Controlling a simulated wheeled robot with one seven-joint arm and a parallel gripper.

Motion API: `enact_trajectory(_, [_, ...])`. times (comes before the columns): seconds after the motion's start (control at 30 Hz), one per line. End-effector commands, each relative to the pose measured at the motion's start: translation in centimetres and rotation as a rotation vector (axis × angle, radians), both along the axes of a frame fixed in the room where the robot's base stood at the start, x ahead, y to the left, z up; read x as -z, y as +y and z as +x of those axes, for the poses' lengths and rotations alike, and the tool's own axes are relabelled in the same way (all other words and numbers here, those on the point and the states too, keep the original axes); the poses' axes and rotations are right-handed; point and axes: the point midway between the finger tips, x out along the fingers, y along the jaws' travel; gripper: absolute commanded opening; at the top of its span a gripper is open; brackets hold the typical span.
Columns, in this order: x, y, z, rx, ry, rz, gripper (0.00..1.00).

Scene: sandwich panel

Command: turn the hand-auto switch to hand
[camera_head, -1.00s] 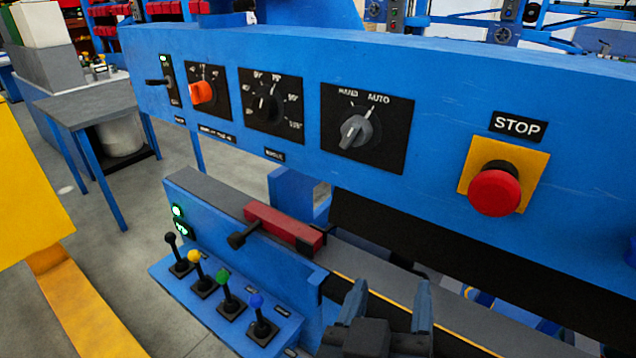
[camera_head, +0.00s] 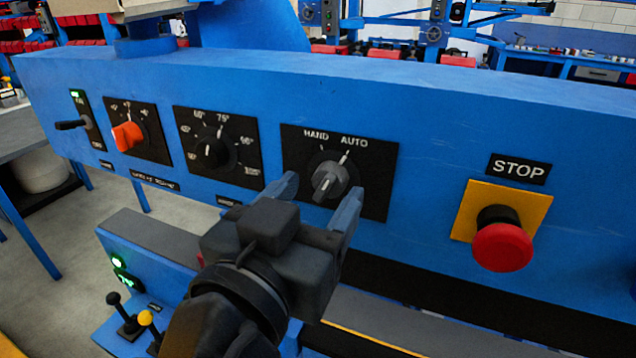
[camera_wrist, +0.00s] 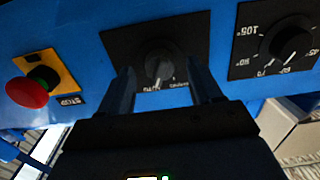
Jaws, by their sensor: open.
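The hand-auto switch (camera_head: 330,178) is a grey knob on a black plate (camera_head: 372,198) marked HAND and AUTO, set in a blue panel. A light mark on the knob lies toward the AUTO side. In the wrist view the knob (camera_wrist: 159,66) shows upside down, between and beyond the two fingers. My gripper (camera_head: 318,200) is open, its blue fingers pointing at the plate, one on each side of the knob. In the wrist view my gripper (camera_wrist: 160,88) is empty. I cannot tell whether a finger touches the knob.
Right of the switch is a red STOP button (camera_head: 502,246) on a yellow plate. Left are an angle dial (camera_head: 214,153), an orange knob (camera_head: 127,136) and a small black lever (camera_head: 72,125).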

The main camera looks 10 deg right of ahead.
Motion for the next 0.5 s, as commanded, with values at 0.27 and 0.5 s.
enact_trajectory(0.27, [0.02, -0.84, 1.29, -0.001, 0.001, -0.001, 0.64])
enact_trajectory(0.5, [0.03, -0.83, 1.28, -0.002, 0.001, -0.001, 0.59])
